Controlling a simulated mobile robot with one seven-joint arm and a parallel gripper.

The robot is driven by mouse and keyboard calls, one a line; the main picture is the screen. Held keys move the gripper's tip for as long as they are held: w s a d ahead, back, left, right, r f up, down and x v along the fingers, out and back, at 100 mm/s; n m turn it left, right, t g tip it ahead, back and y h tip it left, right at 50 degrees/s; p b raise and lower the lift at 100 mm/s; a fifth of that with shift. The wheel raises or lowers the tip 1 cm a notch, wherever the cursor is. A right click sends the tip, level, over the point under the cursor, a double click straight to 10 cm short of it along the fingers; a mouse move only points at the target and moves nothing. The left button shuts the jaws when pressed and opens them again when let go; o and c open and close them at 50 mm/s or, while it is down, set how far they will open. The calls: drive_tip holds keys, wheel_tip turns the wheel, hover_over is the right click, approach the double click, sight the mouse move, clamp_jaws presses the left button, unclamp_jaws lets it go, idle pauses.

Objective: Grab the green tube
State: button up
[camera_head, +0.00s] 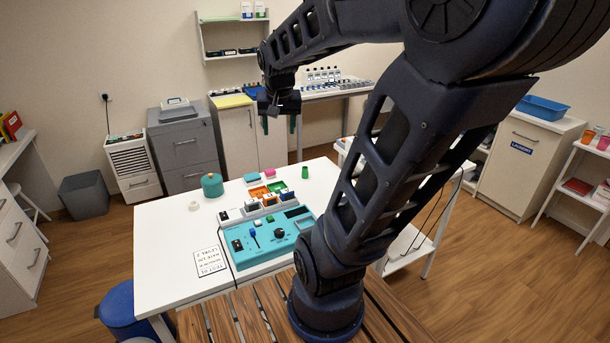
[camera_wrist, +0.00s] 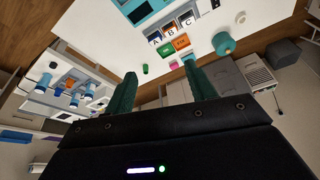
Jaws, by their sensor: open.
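A small green tube (camera_head: 305,172) stands near the far right edge of the white table in the head view. In the wrist view the green tube (camera_wrist: 145,69) shows small, between my fingers in the picture but well beyond them. My gripper (camera_head: 279,124) is raised above the far side of the table, pointing down, apart from the tube. In the wrist view my gripper (camera_wrist: 159,70) has its two green fingers wide apart with nothing between them.
A teal control panel (camera_head: 268,238), orange and green trays (camera_head: 262,192), a pink block (camera_head: 270,173) and a teal round pot (camera_head: 211,185) share the white table (camera_head: 165,240). Cabinets and a bench with bottles stand behind.

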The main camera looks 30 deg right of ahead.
drive_tip(key=w+d+f+m+g, duration=0.1)
drive_tip(key=w+d+m, duration=0.1)
drive_tip(key=w, duration=0.3)
drive_tip(key=w+d+f+m, duration=0.2)
drive_tip(key=w+d, duration=0.1)
drive_tip(key=w, duration=0.3)
drive_tip(key=m+g, duration=0.3)
drive_tip(key=m, duration=0.8)
hover_over(306, 171)
drive_tip(key=w, duration=0.1)
wheel_tip(306, 171, down, 26)
drive_tip(key=shift+h, duration=0.4)
wheel_tip(306, 171, down, 5)
drive_tip(key=shift+r, duration=0.1)
drive_tip(key=shift+w+d+f, duration=0.15)
drive_tip(key=shift+f, duration=1.35)
drive_tip(key=shift+w+d+f, duration=0.1)
drive_tip(key=shift+f, duration=1.35)
drive_tip(key=c, duration=1.1)
